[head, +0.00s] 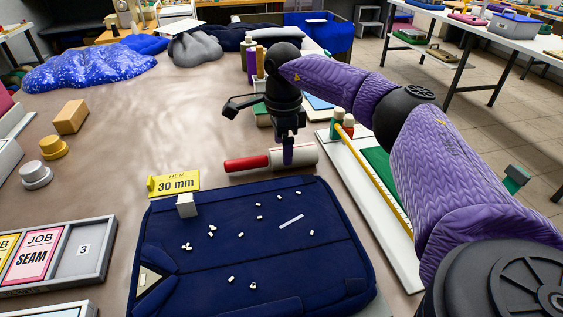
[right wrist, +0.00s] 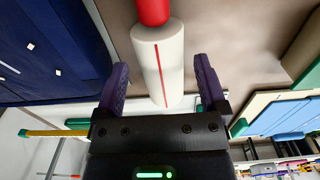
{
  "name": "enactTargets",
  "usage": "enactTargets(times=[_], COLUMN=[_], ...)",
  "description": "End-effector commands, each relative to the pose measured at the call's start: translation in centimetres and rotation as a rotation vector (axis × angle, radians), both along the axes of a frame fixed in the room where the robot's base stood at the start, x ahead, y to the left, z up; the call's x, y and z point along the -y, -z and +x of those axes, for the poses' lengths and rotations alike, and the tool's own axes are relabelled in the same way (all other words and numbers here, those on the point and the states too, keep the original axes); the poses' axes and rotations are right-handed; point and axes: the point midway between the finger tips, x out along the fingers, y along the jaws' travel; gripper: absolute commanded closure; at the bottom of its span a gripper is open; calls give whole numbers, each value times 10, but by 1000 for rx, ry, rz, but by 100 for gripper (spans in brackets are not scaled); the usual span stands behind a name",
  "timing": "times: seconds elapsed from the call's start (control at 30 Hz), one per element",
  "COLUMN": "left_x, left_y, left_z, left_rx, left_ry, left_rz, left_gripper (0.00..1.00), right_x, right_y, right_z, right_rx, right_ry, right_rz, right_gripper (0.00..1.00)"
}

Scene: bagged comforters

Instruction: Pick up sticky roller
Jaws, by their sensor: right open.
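The sticky roller (head: 305,155) lies on the brown table just beyond the navy bag (head: 250,250). It has a red handle (head: 247,164) pointing left and a white cylinder with a red line, clear in the right wrist view (right wrist: 158,62). My right gripper (head: 288,156) points down at the white cylinder. In the right wrist view, its purple fingers (right wrist: 162,72) stand open, one on each side of the cylinder, with gaps visible. My left gripper is not in view.
Small white bits and a white cube (head: 186,206) lie on the navy bag. A yellow 30 mm sign (head: 175,184) stands left of the roller. A white board with a yellow ruler (head: 375,180) lies to the right.

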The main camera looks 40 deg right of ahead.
Motion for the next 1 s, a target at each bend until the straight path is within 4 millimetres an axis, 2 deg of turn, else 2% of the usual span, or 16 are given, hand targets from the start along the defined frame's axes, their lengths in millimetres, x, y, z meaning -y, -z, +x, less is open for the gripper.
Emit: enactTargets(times=[0.03,0.13,0.37,0.47,0.8,1.0], left_x=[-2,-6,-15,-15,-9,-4], left_y=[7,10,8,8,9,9], left_z=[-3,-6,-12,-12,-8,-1], left_rx=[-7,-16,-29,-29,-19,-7], left_ry=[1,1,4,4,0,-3], left_rz=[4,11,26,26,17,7], left_gripper=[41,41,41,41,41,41], right_x=[-1,0,0,0,0,0], right_y=[14,27,28,28,28,28], right_z=[1,0,0,0,0,0], right_rx=[-4,-4,0,0,0,0], right_ry=[0,0,0,0,0,0], right_rz=[0,0,0,0,0,0], right_gripper=[9,9,9,26,98,100])
